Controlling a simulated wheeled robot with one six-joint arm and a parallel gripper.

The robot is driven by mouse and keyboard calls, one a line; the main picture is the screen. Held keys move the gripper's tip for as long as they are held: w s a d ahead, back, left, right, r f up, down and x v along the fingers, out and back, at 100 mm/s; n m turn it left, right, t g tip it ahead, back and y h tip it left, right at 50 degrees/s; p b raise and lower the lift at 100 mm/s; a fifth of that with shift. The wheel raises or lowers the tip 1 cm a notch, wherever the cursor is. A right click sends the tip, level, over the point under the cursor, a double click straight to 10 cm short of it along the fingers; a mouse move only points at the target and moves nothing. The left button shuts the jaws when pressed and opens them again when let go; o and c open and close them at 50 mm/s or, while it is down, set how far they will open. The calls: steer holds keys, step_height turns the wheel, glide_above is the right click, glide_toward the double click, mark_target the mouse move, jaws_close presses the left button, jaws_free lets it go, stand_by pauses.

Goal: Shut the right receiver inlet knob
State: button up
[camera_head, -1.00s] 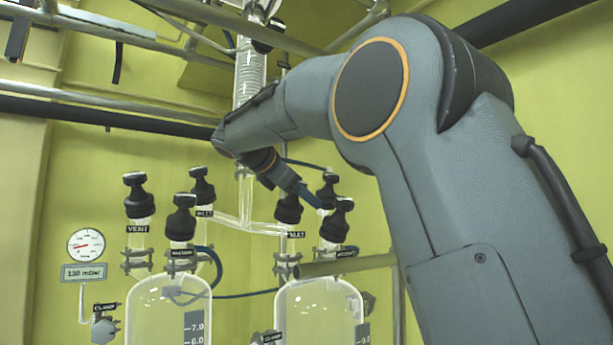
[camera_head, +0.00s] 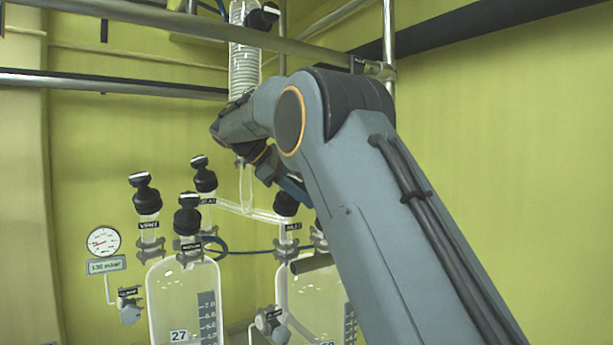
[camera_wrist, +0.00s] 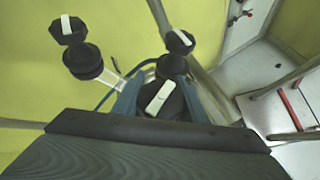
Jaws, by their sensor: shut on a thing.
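The right receiver (camera_head: 316,300) is a clear glass vessel at lower centre in the head view, partly behind my arm. Its inlet knob (camera_head: 286,206) is black, above a small dark label, with its top hidden by my gripper (camera_head: 292,189). In the wrist view my blue fingers (camera_wrist: 158,97) are shut on a black knob top with a diagonal white bar (camera_wrist: 159,98). This fits the inlet knob, though no label is readable there. Two other black knobs with white bars stand beyond it, one at upper left (camera_wrist: 68,31) and one just above (camera_wrist: 179,41).
The left receiver (camera_head: 183,300) carries several black knobs, including the vent knob (camera_head: 145,194). A pressure gauge (camera_head: 103,241) is at far left. Metal rails (camera_head: 110,83) cross overhead, and a glass coil (camera_head: 244,60) rises above my wrist.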

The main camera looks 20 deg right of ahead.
steer(key=shift+s+m+g+y+p, duration=0.2)
steer(key=shift+m+g+y+p, duration=0.35)
steer(key=shift+p, duration=1.05)
steer(key=o, duration=1.1)
steer(key=shift+c, duration=0.2)
steer(key=shift+a, duration=0.1)
steer(key=a+r, duration=0.2)
steer(key=a, duration=1.2)
steer(key=shift+b, duration=0.45)
steer(key=shift+w, duration=0.1)
